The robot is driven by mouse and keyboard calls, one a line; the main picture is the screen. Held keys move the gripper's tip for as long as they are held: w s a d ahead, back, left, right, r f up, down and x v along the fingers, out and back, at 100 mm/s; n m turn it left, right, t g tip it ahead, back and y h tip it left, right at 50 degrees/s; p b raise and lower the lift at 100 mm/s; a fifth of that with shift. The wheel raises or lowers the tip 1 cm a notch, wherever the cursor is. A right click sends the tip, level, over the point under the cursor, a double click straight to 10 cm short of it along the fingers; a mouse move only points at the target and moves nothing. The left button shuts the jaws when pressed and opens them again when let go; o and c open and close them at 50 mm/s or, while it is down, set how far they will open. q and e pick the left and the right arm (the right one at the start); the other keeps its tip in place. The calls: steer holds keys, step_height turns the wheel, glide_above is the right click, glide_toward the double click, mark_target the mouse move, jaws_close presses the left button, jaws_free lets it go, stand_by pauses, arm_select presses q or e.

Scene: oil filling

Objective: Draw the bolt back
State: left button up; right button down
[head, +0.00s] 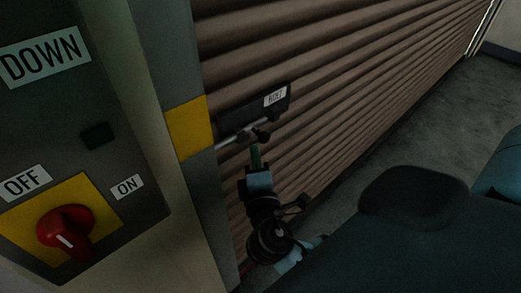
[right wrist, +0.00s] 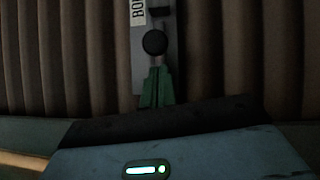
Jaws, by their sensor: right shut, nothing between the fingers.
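The bolt (head: 237,134) is a pale metal rod on a dark plate (head: 240,110) with a "BOLT" label, fixed to the brown slatted shutter. Its left end reaches the door post beside the yellow patch. A black round knob (head: 262,136) sits towards the rod's right end. The knob (right wrist: 154,42) also shows in the right wrist view. My right gripper (head: 255,150) is shut and empty, its green fingertips just below the knob. In the right wrist view the fingertips (right wrist: 157,75) overlap the plate just under the knob; I cannot tell whether they touch it. My left gripper is out of view.
A grey control box (head: 90,150) at the left carries "DOWN", "OFF" and "ON" labels and a red rotary switch (head: 65,230). A post with a yellow patch (head: 187,127) stands between box and shutter (head: 360,80). Grey floor (head: 440,120) is open at the right.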

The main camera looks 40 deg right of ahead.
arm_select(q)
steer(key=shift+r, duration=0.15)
arm_select(e)
steer(key=shift+w+d, duration=0.15)
steer(key=shift+d, duration=0.45)
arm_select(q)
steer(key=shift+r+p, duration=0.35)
arm_select(e)
steer(key=d, duration=0.5)
steer(key=shift+w+r, duration=0.1)
steer(key=shift+w, duration=0.05)
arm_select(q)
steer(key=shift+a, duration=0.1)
